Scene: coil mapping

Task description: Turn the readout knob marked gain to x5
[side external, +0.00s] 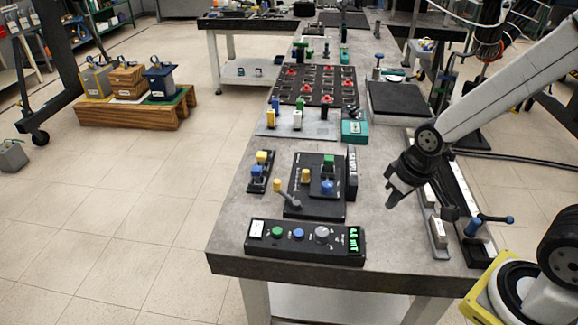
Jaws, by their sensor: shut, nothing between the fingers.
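The black readout box (306,247) lies near the front edge of the grey table. A round silver-grey knob (322,234) sits on its right part, with small markings around it too small to read. I cannot read which setting its pointer faces. A green lit display (354,240) is at the box's right end. A green button (277,231) and a blue button (298,233) are left of the knob. My gripper (391,201) is shut and empty, above the table, right of and behind the knob, and apart from it.
A black fixture (300,205) with a lever and coloured blocks stands just behind the readout box. A black upright panel (352,173) is at its right. A rail (437,236) and a blue-handled clamp (474,228) stand at the right edge. Bare table (385,232) lies between.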

